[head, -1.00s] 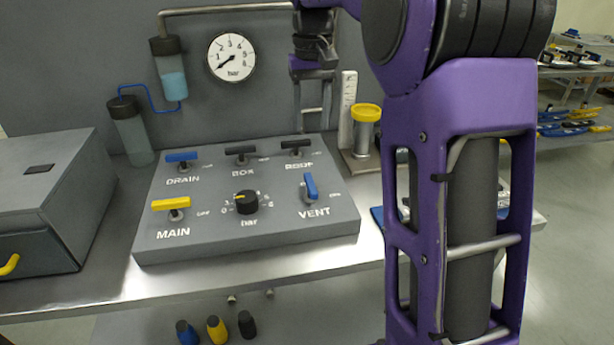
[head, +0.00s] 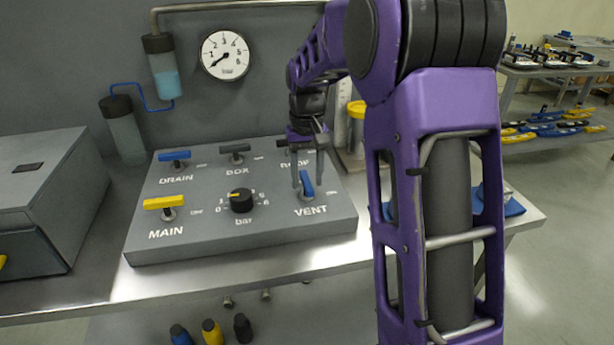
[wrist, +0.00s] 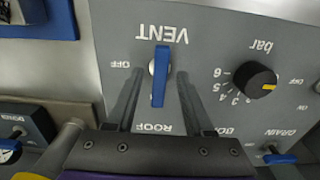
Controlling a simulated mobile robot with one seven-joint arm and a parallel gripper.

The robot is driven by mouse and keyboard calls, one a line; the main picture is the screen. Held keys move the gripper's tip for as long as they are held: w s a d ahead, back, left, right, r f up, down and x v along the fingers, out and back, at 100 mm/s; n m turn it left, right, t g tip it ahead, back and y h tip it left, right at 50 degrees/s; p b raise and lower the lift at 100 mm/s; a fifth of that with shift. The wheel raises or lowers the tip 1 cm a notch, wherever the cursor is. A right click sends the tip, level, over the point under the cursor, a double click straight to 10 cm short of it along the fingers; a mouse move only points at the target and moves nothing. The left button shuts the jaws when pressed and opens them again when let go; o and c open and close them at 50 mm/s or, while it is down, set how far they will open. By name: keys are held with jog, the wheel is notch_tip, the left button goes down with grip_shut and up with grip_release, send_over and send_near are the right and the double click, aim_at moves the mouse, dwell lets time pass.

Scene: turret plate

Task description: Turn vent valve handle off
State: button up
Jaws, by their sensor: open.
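The blue vent valve handle (head: 306,184) stands at the right front of the grey valve panel (head: 200,238), above the VENT label. It points away from that label toward the ROOF label, crosswise to the OFF mark beside it. The handle also shows upright in the wrist view (wrist: 160,78), with OFF to its left there. My gripper (head: 308,178) is open and reaches down over the handle. In the wrist view its fingers (wrist: 159,88) lie one on each side of the handle, with gaps visible. The ROOF handle is mostly hidden behind my gripper in the head view.
The black bar knob (head: 241,201), yellow MAIN handle (head: 163,202), blue DRAIN handle (head: 174,156) and dark BOX handle (head: 235,148) share the panel. A yellow-topped cylinder (head: 357,110) stands behind at the right. A grey box (head: 40,195) stands at left.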

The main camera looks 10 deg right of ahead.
grip_shut()
jog(key=shift+r+m, duration=0.1)
jog(key=shift+m, duration=0.2)
dwell(0.3)
jog(key=m+p, duration=0.1)
jog(key=m, duration=0.1)
jog(key=shift+a+r+m+p, duration=0.1)
jog(key=shift+m+p, duration=0.2)
jog(key=shift+m, duration=0.1)
jog(key=m+p, duration=0.2)
jog(key=m, duration=0.3)
jog(key=shift+w+a, duration=0.1)
jog(key=m, duration=0.5)
jog(key=shift+w+p, duration=0.1)
jog(key=shift+p, duration=0.2)
jog(key=shift+w+m, duration=0.1)
jog(key=shift+m, duration=2.1)
